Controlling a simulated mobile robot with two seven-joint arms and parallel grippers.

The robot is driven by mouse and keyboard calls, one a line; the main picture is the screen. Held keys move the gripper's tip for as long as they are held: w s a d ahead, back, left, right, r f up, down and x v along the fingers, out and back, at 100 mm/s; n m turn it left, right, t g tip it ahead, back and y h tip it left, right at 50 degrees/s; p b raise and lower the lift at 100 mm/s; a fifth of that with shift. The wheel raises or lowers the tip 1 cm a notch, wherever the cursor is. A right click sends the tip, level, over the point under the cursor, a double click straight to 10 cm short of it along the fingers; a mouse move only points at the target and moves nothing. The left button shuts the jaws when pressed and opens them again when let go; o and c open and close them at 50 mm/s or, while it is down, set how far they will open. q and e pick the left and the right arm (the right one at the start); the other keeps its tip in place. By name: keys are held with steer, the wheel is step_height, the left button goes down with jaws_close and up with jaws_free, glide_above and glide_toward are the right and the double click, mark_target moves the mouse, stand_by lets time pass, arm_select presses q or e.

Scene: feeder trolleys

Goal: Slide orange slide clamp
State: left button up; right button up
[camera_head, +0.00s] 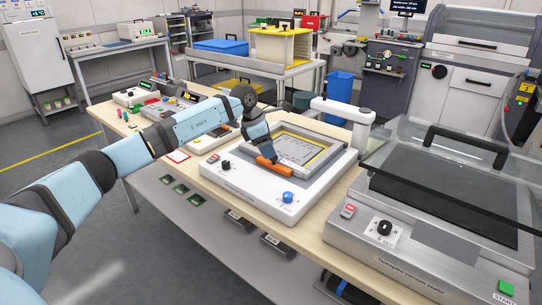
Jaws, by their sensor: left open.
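The orange slide clamp (273,168) lies at the near left part of the framed bed of a white bench machine (240,190). My left gripper (264,157) points down right at the clamp from above. It is open, and its fingertips are at or very close to the clamp; the small gap, if any, cannot be made out. My right gripper is not in view.
The machine has a blue knob (288,197) at its front and a white arm (345,112) at its back. A vacuum sealer (440,215) with a raised clear lid stands close on the right. Small devices crowd the table's left end.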

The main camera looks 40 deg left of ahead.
mark_target(273, 163)
arm_select(q)
steer(key=shift+x, duration=1.1)
steer(key=shift+w+d+f, duration=0.1)
steer(key=shift+d+f, duration=0.05)
steer(key=shift+f, duration=0.15)
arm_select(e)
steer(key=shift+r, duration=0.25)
arm_select(q)
steer(key=shift+c, duration=0.5)
